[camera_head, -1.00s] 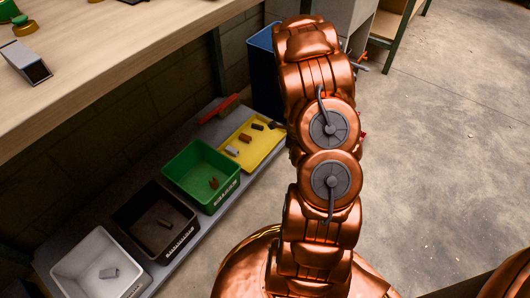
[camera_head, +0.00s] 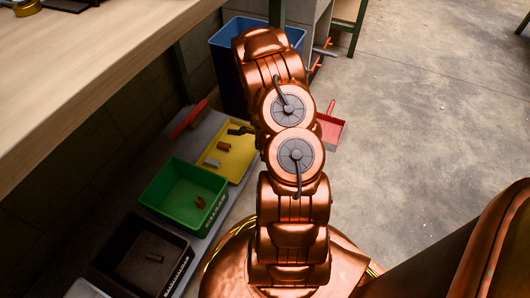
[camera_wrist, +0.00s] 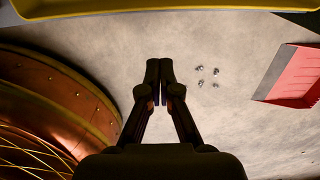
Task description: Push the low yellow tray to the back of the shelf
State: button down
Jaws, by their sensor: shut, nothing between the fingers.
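The low yellow tray (camera_head: 238,164) sits on the grey low shelf beside the green bin, partly covered by my arm in the head view. It holds a grey piece (camera_head: 212,163) and a brown piece (camera_head: 222,147); a dark shape shows by its far right side, and I cannot tell whether it is a piece or part of my gripper. In the wrist view a yellow rim (camera_wrist: 180,10) runs along the top edge. My gripper (camera_wrist: 160,80) is shut and empty, apart from that rim, with concrete floor behind its fingertips.
A green bin (camera_head: 158,207), a black bin (camera_head: 120,258) and a white bin stand along the shelf (camera_head: 213,237). A red-handled tool (camera_head: 188,120) lies behind the tray. A blue bin (camera_head: 224,70) stands beyond. A red dustpan (camera_head: 328,133) and small metal bits (camera_wrist: 207,75) lie on the floor.

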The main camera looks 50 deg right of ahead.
jog(key=w+f+b, duration=0.1)
jog(key=w+a+f+b, duration=0.1)
jog(key=w+f, duration=0.1)
jog(key=shift+w+f+b, duration=0.25)
jog(key=shift+b, duration=0.1)
jog(key=shift+w, duration=0.15)
